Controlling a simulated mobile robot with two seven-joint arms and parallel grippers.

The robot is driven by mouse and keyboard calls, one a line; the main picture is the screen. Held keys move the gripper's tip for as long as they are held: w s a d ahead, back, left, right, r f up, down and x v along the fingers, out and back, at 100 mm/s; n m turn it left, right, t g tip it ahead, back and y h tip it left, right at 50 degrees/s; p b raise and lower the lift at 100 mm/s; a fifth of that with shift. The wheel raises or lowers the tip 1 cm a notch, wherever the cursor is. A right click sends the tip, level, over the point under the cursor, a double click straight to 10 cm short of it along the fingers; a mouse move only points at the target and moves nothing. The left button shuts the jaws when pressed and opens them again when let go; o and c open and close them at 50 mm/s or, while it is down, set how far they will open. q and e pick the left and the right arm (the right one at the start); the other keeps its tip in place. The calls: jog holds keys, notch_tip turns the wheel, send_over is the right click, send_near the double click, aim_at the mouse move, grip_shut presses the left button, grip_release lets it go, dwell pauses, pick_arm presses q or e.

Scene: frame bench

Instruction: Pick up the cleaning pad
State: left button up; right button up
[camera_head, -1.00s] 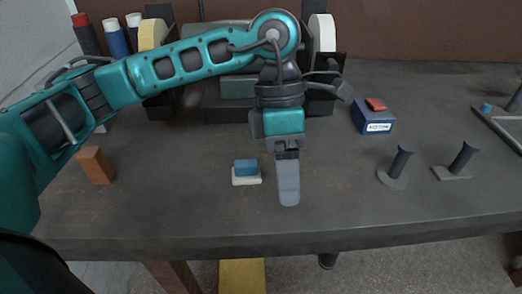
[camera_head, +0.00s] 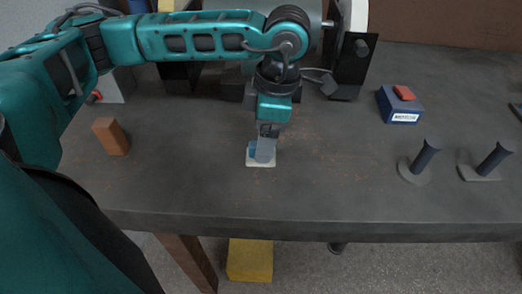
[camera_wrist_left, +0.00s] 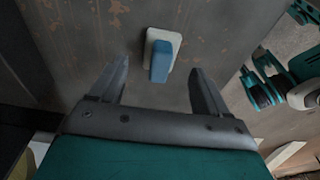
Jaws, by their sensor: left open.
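The cleaning pad (camera_head: 258,163) lies flat on the dark workbench, a pale base with a blue block on top. In the head view my left gripper (camera_head: 265,155) hangs over it and covers part of it. In the left wrist view the pad (camera_wrist_left: 161,52) lies ahead of the open, empty jaws (camera_wrist_left: 160,78), roughly centred between them. The fingers are apart from the pad, though the exact height above it is hard to tell. My right gripper is in neither view.
A brown block (camera_head: 111,136) stands at the left. A blue box with a red top (camera_head: 399,104) and two dark upright posts (camera_head: 425,156) (camera_head: 493,160) stand at the right. A machine (camera_head: 352,60) is at the back. The bench between pad and front edge (camera_head: 300,228) is clear.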

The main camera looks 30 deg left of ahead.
pick_arm(q)
jog(key=shift+s+a+f, duration=0.1)
jog(key=shift+a+f, duration=0.05)
jog(key=shift+f, duration=0.85)
jog(key=shift+s+a+f, duration=0.1)
jog(key=shift+a+f, duration=0.05)
jog(key=shift+f, duration=0.8)
jog(key=c, duration=1.1)
